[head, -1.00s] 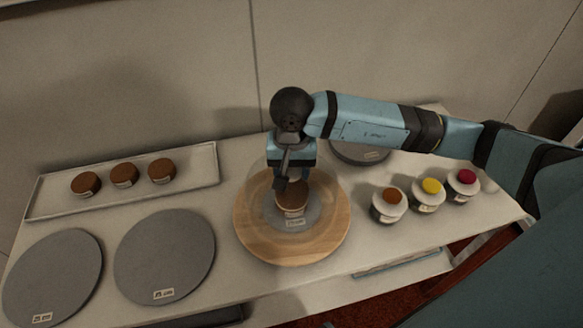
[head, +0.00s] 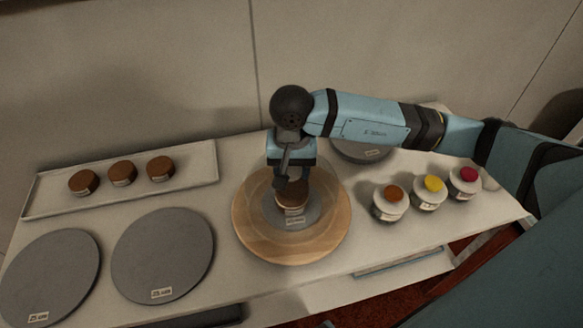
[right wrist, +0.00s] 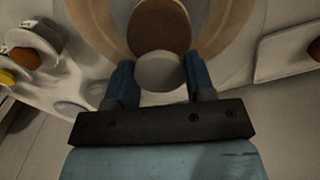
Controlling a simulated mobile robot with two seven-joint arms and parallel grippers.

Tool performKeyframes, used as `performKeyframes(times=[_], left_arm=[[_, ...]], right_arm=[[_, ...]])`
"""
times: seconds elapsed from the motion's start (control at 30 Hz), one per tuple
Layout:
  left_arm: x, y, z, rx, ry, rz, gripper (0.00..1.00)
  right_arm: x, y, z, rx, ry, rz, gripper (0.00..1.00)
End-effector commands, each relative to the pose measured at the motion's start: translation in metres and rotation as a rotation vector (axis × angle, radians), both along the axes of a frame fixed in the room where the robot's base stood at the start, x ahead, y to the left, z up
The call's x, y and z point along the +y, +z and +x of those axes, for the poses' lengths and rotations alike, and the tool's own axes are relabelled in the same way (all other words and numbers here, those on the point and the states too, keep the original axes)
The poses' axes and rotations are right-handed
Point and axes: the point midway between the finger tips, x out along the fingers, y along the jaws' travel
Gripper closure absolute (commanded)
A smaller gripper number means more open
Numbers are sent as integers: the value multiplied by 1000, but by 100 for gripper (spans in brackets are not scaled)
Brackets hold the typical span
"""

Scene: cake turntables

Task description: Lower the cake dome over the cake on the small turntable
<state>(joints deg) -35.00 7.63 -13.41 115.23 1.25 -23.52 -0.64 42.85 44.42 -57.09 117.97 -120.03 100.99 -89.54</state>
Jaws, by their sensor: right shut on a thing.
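The clear cake dome (head: 257,190) is faint and see-through, upright over the brown cake (head: 293,200). The cake stands on the small grey turntable (head: 313,214), which lies on a round wooden board (head: 262,247). My right gripper (head: 287,184) is above the cake, shut on the dome's knob. In the right wrist view the round grey knob (right wrist: 160,72) sits between the fingers of the right gripper (right wrist: 162,82), with the cake (right wrist: 158,25) below. I cannot tell whether the dome's rim touches the turntable or the board. My left gripper is not in view.
A white tray (head: 200,180) with three brown cakes is at the back left. Two large grey discs (head: 163,255) lie at the front left. Three jars with coloured tops (head: 428,192) stand to the right. Another grey disc (head: 360,153) is partly behind my arm.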

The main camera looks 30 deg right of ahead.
Motion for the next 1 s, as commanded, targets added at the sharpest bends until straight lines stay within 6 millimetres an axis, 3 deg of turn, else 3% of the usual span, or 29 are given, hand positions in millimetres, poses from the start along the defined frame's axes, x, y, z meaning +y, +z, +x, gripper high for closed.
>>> performKeyframes(times=[0.33, 0.37, 0.47, 0.77, 1.0], left_arm=[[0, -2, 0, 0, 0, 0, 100], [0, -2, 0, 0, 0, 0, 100], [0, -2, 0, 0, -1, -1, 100], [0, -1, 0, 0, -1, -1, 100], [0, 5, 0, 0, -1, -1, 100]], right_arm=[[0, -1, 0, -1, 0, 0, 92], [0, -1, 0, -1, 0, 0, 44], [0, -1, 0, -1, 0, 0, 21], [0, 0, 0, 0, 0, 0, 21], [0, 19, 0, -2, 0, -1, 21]])
